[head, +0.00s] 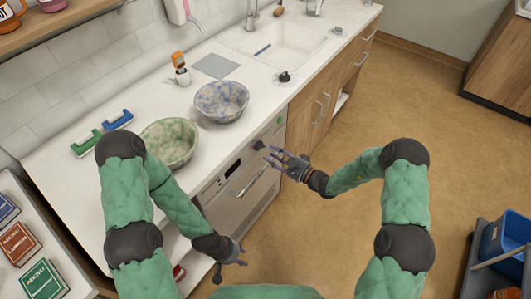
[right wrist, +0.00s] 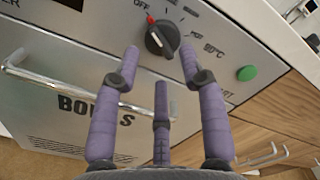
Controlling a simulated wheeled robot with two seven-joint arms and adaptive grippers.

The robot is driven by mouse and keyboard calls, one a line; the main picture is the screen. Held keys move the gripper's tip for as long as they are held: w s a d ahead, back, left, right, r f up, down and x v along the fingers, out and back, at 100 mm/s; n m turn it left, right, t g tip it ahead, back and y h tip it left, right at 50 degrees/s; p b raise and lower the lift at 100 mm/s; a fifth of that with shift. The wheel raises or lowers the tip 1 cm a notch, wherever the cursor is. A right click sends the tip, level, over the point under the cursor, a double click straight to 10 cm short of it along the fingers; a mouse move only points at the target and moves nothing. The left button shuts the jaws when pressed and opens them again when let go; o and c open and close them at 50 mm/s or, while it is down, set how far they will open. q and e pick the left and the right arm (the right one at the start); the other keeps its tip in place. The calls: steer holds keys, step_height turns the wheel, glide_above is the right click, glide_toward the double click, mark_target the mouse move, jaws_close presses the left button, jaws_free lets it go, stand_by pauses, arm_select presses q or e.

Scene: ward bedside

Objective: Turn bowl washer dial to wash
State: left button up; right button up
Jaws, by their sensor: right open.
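The bowl washer (head: 247,207) is a pale front unit under the counter, and its door is lettered "BOWLS" in the right wrist view (right wrist: 40,90). Its dial (right wrist: 160,38) is a dark round knob with a red pointer mark tilted up-left, near the word OFF. The dial also shows small in the head view (head: 258,145). My right gripper (right wrist: 160,65) is open, with its fingertips on either side of the dial's lower part; I cannot tell whether they touch it. My left gripper (head: 230,273) hangs low, empty and apparently open, in front of the washer's left side.
A green button (right wrist: 247,73) sits right of the dial, and a bar handle (head: 250,175) crosses the door below. On the counter stand a green bowl (head: 170,143), a blue-patterned bowl (head: 221,101) and a bottle (head: 181,72).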

mark_target(260, 146)
steer(key=shift+b+x, duration=0.35)
steer(key=shift+x, duration=1.5)
jaws_close()
